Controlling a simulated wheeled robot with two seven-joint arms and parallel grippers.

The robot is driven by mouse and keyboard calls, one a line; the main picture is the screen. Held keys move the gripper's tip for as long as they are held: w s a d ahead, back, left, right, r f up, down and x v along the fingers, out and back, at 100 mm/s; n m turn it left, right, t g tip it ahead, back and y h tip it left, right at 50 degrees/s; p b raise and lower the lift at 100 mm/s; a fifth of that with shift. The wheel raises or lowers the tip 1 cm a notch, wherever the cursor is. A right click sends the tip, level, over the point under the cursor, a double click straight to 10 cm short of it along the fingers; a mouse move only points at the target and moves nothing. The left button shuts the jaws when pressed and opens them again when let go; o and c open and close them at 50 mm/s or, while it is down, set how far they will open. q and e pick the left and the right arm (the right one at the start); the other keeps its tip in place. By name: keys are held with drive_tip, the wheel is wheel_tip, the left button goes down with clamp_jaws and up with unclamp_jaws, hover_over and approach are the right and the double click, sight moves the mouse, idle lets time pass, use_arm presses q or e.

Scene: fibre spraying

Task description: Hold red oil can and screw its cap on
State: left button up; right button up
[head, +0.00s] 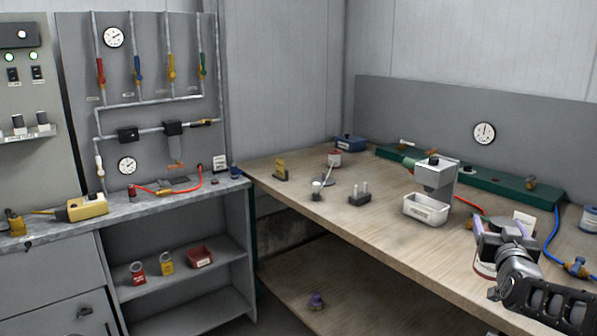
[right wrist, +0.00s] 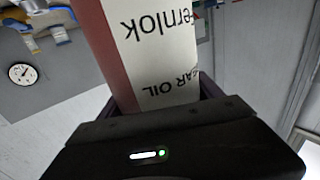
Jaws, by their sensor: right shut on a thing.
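The red oil can (right wrist: 150,50) fills the upper middle of the right wrist view, with a dark red side and a white label reading "Fernlok" and "GEAR OIL" upside down. My right gripper (head: 503,235) is shut on it over the right part of the wooden bench. In the head view the can is mostly hidden by the gripper; a pale, red-edged part (head: 484,269) shows below the fingers. The can's top is out of the right wrist view, and I cannot make out its cap. My left gripper is not in view.
The wooden bench (head: 330,222) carries a grey device (head: 437,172) above a white tray (head: 427,210), a green rail (head: 480,180) along the back, and red and blue hoses at the right. The front middle of the bench is clear. A grey shelf unit (head: 190,262) stands left.

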sight(487, 224)
drive_tip(key=shift+s+a+r, duration=0.1)
drive_tip(key=shift+s+r, duration=0.3)
drive_tip(key=shift+r, duration=0.25)
drive_tip(key=shift+s+a+r, duration=0.1)
drive_tip(key=shift+s+r, duration=0.3)
drive_tip(key=shift+r, duration=0.2)
drive_tip(key=a+f, duration=0.2)
drive_tip(key=shift+w+a+f, duration=0.25)
drive_tip(key=shift+w+a, duration=0.05)
drive_tip(key=shift+w, duration=0.1)
use_arm(q)
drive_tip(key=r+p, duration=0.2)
drive_tip(key=p, duration=0.1)
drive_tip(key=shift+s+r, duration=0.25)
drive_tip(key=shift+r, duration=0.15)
use_arm(e)
drive_tip(key=s+a+f+n+y, duration=0.2)
drive_tip(key=s+a+f+y, duration=0.1)
drive_tip(key=a+f, duration=0.6)
drive_tip(key=s+a+f+n+t+y, duration=0.1)
drive_tip(key=s+a+f+n+y, duration=0.1)
drive_tip(key=a+f, duration=0.8)
drive_tip(key=s+a+y, duration=0.1)
drive_tip(key=a, duration=0.7)
drive_tip(key=shift+f+y, duration=0.2)
drive_tip(key=shift+y, duration=0.2)
